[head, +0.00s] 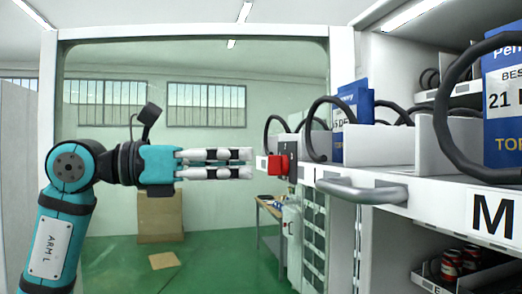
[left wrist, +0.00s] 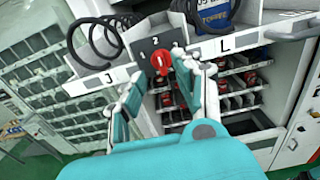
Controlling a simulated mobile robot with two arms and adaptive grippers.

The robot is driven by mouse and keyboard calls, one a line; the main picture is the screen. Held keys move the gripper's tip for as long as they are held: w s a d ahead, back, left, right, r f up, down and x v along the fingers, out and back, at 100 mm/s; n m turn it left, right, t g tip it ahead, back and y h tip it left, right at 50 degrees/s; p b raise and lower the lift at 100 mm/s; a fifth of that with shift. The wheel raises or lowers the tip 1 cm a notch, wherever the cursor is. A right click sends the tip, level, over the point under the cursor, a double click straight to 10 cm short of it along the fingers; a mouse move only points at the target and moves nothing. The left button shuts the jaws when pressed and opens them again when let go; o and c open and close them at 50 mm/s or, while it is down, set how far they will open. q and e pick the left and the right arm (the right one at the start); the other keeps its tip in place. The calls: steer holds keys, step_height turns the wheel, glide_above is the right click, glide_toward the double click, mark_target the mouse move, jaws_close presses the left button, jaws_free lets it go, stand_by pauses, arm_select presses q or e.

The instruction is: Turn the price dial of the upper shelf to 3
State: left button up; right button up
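The red price dial (head: 278,165) sticks out from the front edge of the upper shelf (head: 330,178). In the left wrist view the dial (left wrist: 159,63) sits on a black plate (left wrist: 148,44) between the J and L labels. A number 2 is readable above it; the dial's setting is unclear. My left gripper (head: 250,164) points right at the dial, with a small gap before it. In the left wrist view the gripper (left wrist: 164,76) is open and empty, its fingers either side below the dial, the right finger closer. My right gripper is out of view.
A grey handle (head: 362,190) juts from the shelf front right of the dial. Black spiral coils (head: 322,125) and blue perfume boxes (head: 357,112) stand on the shelf. Lower shelves hold red-capped items (head: 452,262). The space left of the shelf is open.

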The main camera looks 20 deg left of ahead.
mark_target(268, 161)
arm_select(q)
steer(key=p+x, duration=0.1)
steer(key=x, duration=0.3)
steer(key=shift+r, duration=0.1)
steer(key=shift+w+d, duration=0.1)
steer(key=shift+d, duration=0.1)
jaws_close()
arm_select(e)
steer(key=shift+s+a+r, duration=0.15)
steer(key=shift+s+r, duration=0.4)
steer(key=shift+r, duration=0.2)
